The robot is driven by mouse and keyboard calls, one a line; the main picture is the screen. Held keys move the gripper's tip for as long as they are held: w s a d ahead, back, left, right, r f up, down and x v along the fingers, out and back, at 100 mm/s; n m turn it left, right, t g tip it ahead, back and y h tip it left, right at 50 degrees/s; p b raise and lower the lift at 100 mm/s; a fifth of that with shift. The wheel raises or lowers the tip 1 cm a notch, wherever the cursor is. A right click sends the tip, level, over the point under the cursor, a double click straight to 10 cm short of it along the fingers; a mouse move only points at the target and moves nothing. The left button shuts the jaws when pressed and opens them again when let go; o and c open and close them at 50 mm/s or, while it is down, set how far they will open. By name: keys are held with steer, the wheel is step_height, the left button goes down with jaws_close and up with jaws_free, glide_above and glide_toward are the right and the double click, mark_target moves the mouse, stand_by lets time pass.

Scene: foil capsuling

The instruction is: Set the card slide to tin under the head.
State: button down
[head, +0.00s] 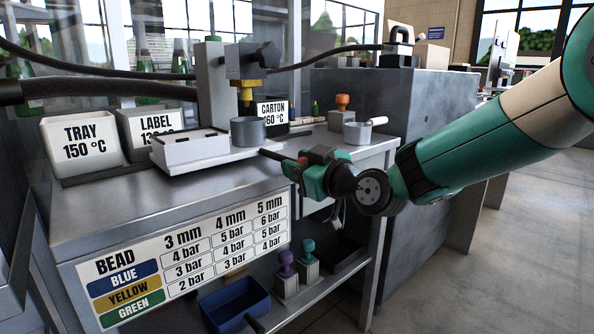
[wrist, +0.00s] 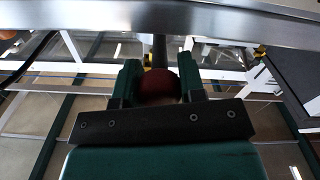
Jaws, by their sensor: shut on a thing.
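The dispensing head (head: 247,68) has a yellow nozzle (head: 246,88) pointing down above the bench. A pale slide plate (head: 170,164) below it carries a white box (head: 190,149) on its left and a grey tin (head: 248,131) on its right. The tin appears roughly under the nozzle; exact alignment is unclear. My gripper (head: 298,167) is at the bench's right front edge. In the wrist view its fingers (wrist: 158,78) are shut on a dark red knob (wrist: 158,88). A black rod (wrist: 160,50) runs from the knob toward the bench; its far end is unclear.
TRAY (head: 82,143) and LABEL (head: 150,130) signs stand at the left, a CARTON sign (head: 272,112) behind the tin. A small pan (head: 357,132) and an orange-topped stamp (head: 342,104) are right. A blue bin (head: 235,303) and two stamps sit on the lower shelf.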

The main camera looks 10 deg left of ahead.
steer(key=c, duration=0.7)
jaws_free()
steer(key=shift+d, duration=0.1)
steer(key=shift+s+d, duration=0.25)
steer(key=shift+d, duration=0.05)
steer(key=b+v, duration=0.3)
steer(key=v, duration=1.3)
steer(key=shift+s, duration=0.2)
steer(key=shift+d, duration=0.1)
